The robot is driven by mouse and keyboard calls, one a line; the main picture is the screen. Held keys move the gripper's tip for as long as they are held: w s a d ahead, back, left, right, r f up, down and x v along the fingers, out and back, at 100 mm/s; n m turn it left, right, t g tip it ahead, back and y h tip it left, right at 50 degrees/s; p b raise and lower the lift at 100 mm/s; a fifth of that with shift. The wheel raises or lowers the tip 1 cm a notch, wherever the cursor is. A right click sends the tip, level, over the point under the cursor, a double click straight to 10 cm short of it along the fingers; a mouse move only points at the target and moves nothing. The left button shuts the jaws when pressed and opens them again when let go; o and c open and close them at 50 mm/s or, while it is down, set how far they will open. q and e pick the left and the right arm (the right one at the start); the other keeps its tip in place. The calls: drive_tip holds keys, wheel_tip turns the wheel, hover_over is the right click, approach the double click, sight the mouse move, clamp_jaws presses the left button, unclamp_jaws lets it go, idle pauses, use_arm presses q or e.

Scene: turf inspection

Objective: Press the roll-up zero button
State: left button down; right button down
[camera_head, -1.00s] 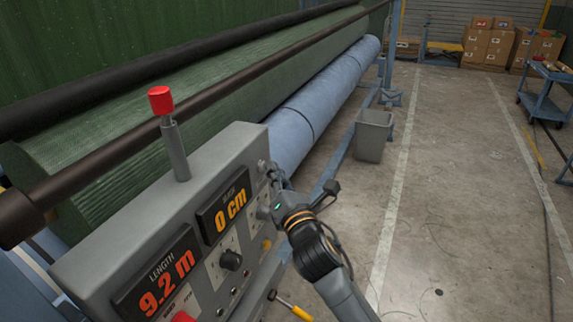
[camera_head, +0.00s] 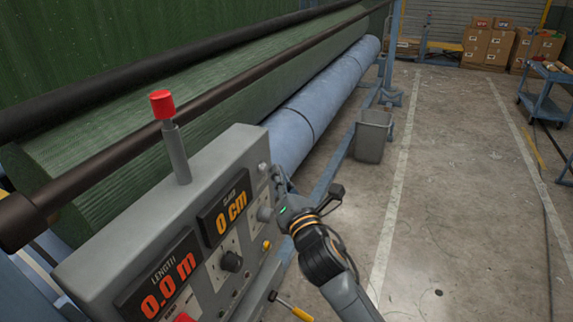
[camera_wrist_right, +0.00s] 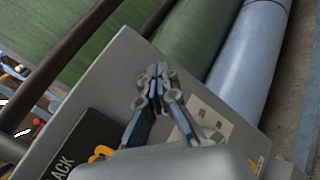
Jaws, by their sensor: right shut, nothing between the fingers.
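The grey control panel (camera_head: 140,240) stands at the lower left in the head view. I cannot tell which button is the roll-up zero button, or whether the fingertips touch the panel. My left gripper is not in view.
A red-capped post (camera_head: 162,104) rises from the panel top. Dark knobs (camera_head: 231,262) and a red button (camera_head: 184,318) are on its face. Behind are green turf (camera_head: 110,120) and a blue roller (camera_head: 300,125).

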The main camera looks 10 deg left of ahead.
drive_tip(key=shift+s+d, duration=0.15)
drive_tip(key=shift+d, duration=0.2)
drive_tip(key=d, duration=0.1)
drive_tip(key=s+d+p, duration=0.1)
drive_tip(key=d, duration=0.1)
drive_tip(key=d+p, duration=0.1)
drive_tip(key=shift+s+d, duration=0.25)
drive_tip(key=shift+d, duration=0.1)
idle(0.6)
